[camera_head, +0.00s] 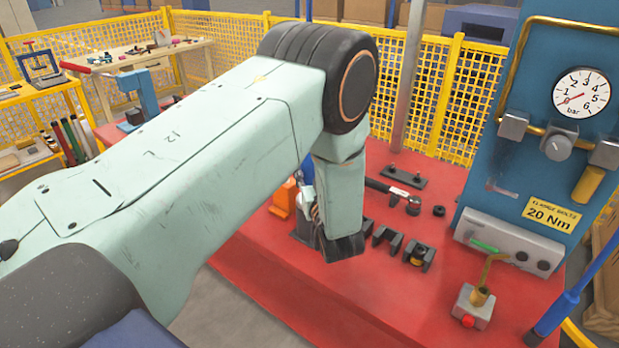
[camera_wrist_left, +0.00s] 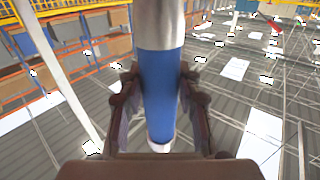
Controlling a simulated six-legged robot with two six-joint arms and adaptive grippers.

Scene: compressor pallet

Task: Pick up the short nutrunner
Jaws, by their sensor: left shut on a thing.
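My left gripper (camera_wrist_left: 160,105) is shut on a blue and silver cylinder, which I take to be the short nutrunner (camera_wrist_left: 160,75). In the left wrist view, one dark finger lies on each side of its blue part, with silver above. In the head view my left gripper (camera_head: 317,215) is mostly hidden behind its own wrist, over the left part of the red pallet. A little blue and grey of the held tool shows beside the wrist. I cannot tell whether it is clear of the surface. My right gripper is not in view.
An orange piece (camera_head: 284,198) stands just left of the gripper. The red pallet (camera_head: 385,300) also carries a black tool (camera_head: 395,190) and dark blocks (camera_head: 387,238). A blue panel with a gauge (camera_head: 581,92) rises at right. The pallet's front is clear.

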